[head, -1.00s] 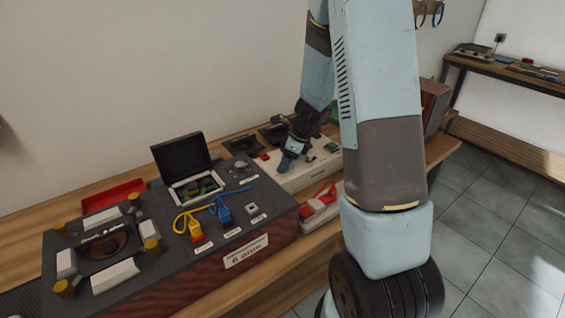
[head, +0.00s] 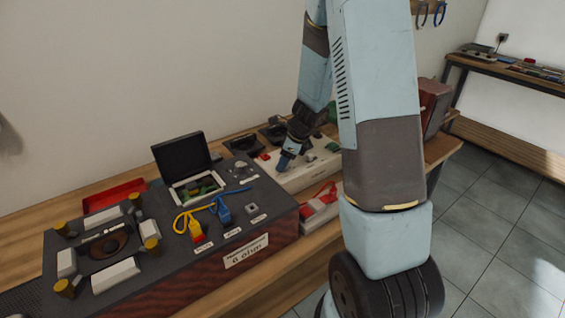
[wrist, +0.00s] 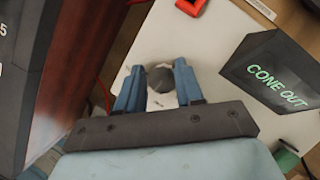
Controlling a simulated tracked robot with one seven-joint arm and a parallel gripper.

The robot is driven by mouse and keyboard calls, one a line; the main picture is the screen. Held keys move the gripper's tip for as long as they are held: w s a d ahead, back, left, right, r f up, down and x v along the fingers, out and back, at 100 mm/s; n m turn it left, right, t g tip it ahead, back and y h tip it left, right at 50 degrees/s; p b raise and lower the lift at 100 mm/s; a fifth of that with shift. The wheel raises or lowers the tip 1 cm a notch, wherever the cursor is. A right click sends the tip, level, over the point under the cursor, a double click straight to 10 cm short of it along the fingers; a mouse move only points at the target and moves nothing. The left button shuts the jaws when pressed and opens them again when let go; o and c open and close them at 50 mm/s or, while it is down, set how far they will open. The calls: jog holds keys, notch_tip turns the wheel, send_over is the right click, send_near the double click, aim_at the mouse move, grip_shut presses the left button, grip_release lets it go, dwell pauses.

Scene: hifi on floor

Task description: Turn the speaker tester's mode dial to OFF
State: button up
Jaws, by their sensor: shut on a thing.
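The speaker tester appears to be the white panel (head: 318,168) beyond the large dark box; its pale top (wrist: 215,40) fills the middle of the wrist view. A round dark grey knob (wrist: 160,79), seemingly the mode dial, stands on it. My gripper (wrist: 159,78) has its two blue fingers shut on this knob, one on each side. In the head view my gripper (head: 286,160) reaches down onto the panel, and the knob is hidden there. Any pointer mark or OFF label cannot be made out.
A black display (wrist: 278,75) reading "CONE OUT" stands close right of my gripper. A red part (wrist: 191,6) and a green part (wrist: 286,158) are nearby.

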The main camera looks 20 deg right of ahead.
jog(key=shift+s+d+f, duration=0.1)
jog(key=shift+s, duration=0.1)
jog(key=shift+c, duration=0.2)
jog(key=shift+d+n+y, duration=0.1)
jog(key=shift+n+y, duration=0.2)
jog(key=shift+n, duration=0.2)
jog(key=n+g, duration=0.1)
jog(key=n, duration=0.2)
jog(key=n+g, duration=0.2)
jog(key=n, duration=0.1)
jog(key=shift+d+f+n, duration=0.1)
jog(key=shift+n, duration=0.2)
jog(key=n+g, duration=0.1)
jog(key=n, duration=0.1)
jog(key=n+g, duration=0.1)
jog(key=n, duration=0.2)
jog(key=shift+w, duration=0.15)
jog(key=n+h, duration=0.1)
jog(key=n, duration=0.1)
jog(key=n+g, duration=0.1)
jog(key=n, duration=0.2)
jog(key=shift+w+h, duration=0.1)
jog(key=shift+h, duration=0.3)
jog(key=shift+n, duration=0.3)
jog(key=o, duration=1)
jog(key=shift+w, duration=0.1)
jog(key=shift+r, duration=0.2)
